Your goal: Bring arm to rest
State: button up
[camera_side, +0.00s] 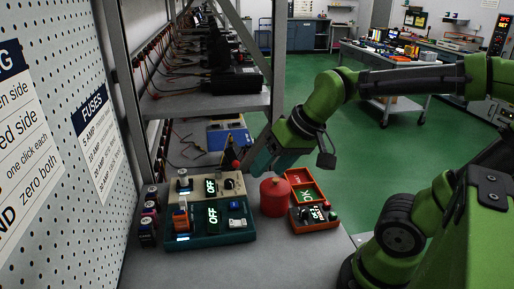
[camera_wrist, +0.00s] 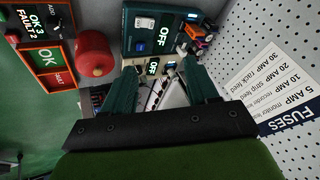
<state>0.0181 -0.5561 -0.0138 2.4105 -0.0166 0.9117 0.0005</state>
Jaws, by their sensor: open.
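My gripper (camera_side: 256,162) hangs above the bench at the end of my green arm, near the shelf post. In the wrist view my gripper (camera_wrist: 160,68) shows two teal fingers spread apart with nothing held between them. Below lie a cream box (camera_side: 234,183) and a teal box (camera_side: 237,236), both with displays reading OFF. The teal box also shows in the wrist view (camera_wrist: 133,42), beyond the fingers. A red cylinder (camera_side: 274,198) stands to the right of the boxes and is left of the fingers in the wrist view (camera_wrist: 95,55).
An orange box with a display (camera_side: 315,226) and a red tray with an OK panel (camera_side: 316,191) lie right of the cylinder. A pegboard wall (camera_side: 60,210) and shelf rack (camera_side: 205,103) bound the bench.

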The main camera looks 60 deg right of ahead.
jog(key=s, duration=0.1)
jog(key=s+a+r+t, duration=0.1)
jog(key=s, duration=0.1)
jog(key=shift+r, duration=0.15)
